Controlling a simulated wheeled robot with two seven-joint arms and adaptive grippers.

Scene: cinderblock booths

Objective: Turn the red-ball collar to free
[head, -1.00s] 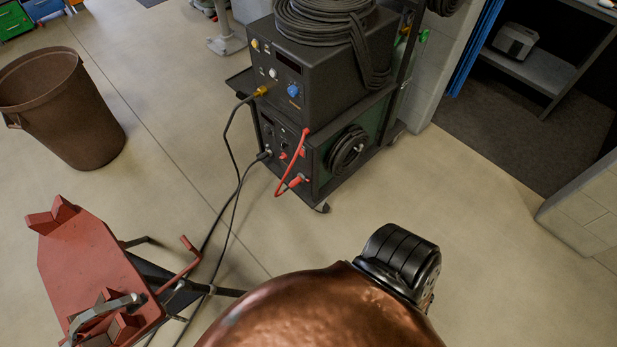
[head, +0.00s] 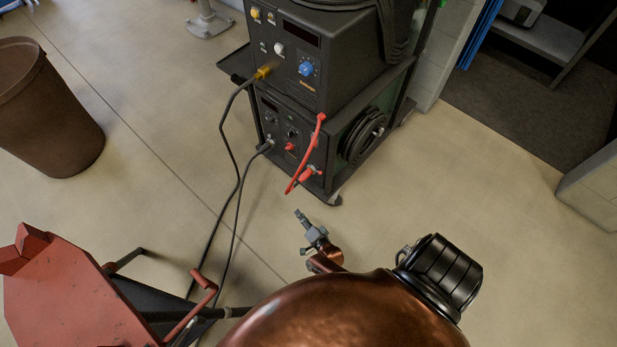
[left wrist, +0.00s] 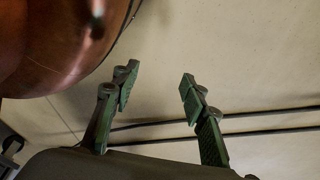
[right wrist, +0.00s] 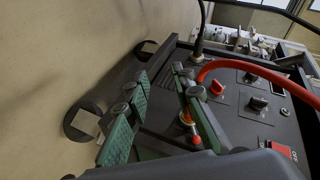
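The dark machine (head: 310,60) stands on a cart at the upper middle of the head view. A red hose (head: 306,155) bows across its front; it also shows in the right wrist view (right wrist: 245,66). A red-orange fitting (right wrist: 187,119) sits behind the right finger there, partly hidden; I cannot tell if it is the red-ball collar. A red knob (right wrist: 217,88) is beside it. My right gripper (head: 303,218) is in front of the cart, apart from it in the head view. Its fingers (right wrist: 160,78) are open and look empty. My left gripper (left wrist: 160,75) is open and empty above floor.
A red metal stand (head: 70,300) is at lower left, with a brown bin (head: 50,115) behind it. Dark cables (head: 236,180) run from the machine down to the floor. A block wall (head: 595,190) is at right. Clear floor (head: 450,170) lies right of the cart.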

